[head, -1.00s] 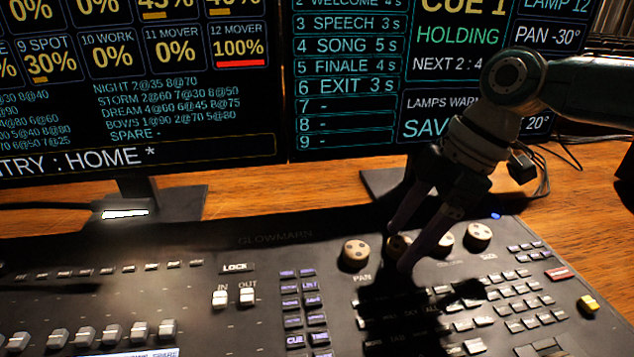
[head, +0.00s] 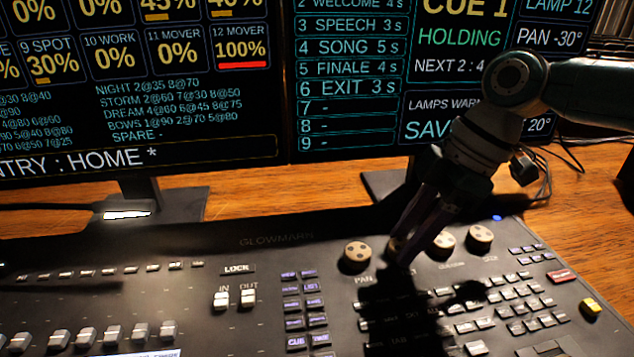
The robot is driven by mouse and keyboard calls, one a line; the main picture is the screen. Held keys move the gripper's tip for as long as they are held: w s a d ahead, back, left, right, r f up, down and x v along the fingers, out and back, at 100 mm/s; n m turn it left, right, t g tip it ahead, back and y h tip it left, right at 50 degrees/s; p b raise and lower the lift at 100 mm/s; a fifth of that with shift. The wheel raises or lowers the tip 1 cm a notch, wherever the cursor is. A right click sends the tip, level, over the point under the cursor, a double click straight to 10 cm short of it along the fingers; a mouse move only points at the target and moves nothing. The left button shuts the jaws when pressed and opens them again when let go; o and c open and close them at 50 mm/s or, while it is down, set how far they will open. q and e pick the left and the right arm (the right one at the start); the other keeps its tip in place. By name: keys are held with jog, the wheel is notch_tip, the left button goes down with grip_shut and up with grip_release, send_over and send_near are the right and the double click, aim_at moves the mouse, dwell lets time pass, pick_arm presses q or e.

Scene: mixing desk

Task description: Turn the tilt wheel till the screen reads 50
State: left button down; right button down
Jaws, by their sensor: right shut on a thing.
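The tilt wheel (head: 393,242) is the second tan knob in the row on the dark desk, mostly hidden behind my fingers. My right gripper (head: 404,247) points down at it from the upper right and is shut on it. The right screen (head: 452,90) shows "PAN -30°" and, below it, a line ending in "20°"; my arm covers the start of that line, so any sign or label there is hidden. My left gripper is not in view.
The pan wheel (head: 357,255) stands just left of the tilt wheel. Two more tan knobs (head: 442,243) (head: 480,237) stand close on the right. Button rows (head: 500,305) lie in front, partly in my arm's shadow. Cables (head: 545,180) lie behind.

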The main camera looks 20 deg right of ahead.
jog(key=shift+s+r+m+p, duration=0.1)
jog(key=shift+r+m+p, duration=0.15)
jog(key=shift+m+p, duration=0.55)
jog(key=m+p, duration=0.1)
jog(key=p, duration=0.1)
jog(key=m+t+h+p, duration=0.1)
jog(key=m+p, duration=0.1)
jog(key=p, duration=0.1)
jog(key=shift+s+a+t, duration=0.1)
jog(key=shift+a+t, duration=0.05)
jog(key=shift+t, duration=0.15)
jog(key=m+p, duration=0.2)
jog(key=shift+f+m+t+h, duration=0.1)
jog(key=shift+m+t+h, duration=0.2)
jog(key=shift+h, duration=0.1)
jog(key=shift+f+m+p, duration=0.1)
jog(key=shift+m+p, duration=0.2)
jog(key=shift+p, duration=0.25)
jog(key=shift+c, duration=2.2)
grip_release()
